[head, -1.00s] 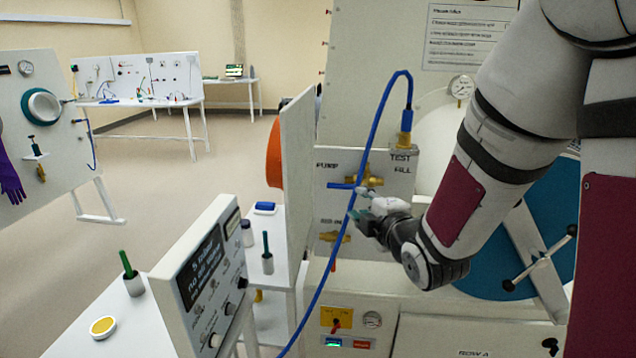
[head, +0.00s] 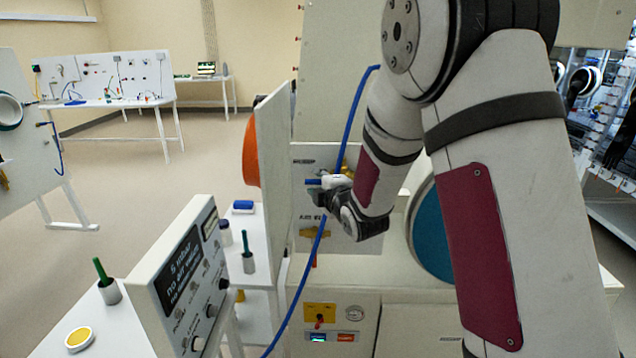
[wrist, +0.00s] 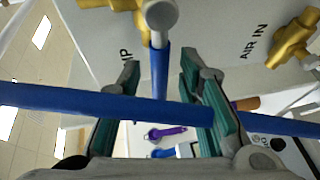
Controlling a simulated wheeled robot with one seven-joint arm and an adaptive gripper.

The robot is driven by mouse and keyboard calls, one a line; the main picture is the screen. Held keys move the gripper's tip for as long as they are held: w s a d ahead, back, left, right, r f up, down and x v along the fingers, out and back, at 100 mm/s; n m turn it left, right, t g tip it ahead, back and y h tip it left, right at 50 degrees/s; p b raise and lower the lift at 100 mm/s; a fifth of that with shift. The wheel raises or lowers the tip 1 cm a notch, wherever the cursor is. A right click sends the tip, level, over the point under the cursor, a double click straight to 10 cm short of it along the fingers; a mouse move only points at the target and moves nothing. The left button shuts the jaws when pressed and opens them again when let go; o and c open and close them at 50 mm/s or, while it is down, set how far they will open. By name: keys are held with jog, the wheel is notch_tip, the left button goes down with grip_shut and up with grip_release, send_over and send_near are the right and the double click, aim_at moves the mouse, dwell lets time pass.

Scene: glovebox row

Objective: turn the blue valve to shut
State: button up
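The blue valve handle (head: 313,182) sticks out to the left under the PUMP label on the white panel. In the wrist view the handle (wrist: 160,72) extends from a grey hub on a brass valve body (wrist: 117,6). My gripper (head: 327,186) is at the handle in the head view. In the wrist view my gripper (wrist: 160,64) is open, with the handle's end between its green-padded fingers and visible gaps on both sides. A blue hose (wrist: 60,100) crosses the fingers; I cannot tell whether it touches them. The arm hides much of the valve in the head view.
A second brass valve (wrist: 296,38), near the AIR IN label, is at the right in the wrist view. The blue hose (head: 305,277) hangs in front of the panel. A white side board (head: 274,165) stands left of it, and a control box (head: 185,270) stands nearer.

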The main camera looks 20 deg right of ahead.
jog(key=shift+w, duration=0.35)
jog(key=shift+c, duration=0.4)
grip_shut()
jog(key=shift+f, duration=0.15)
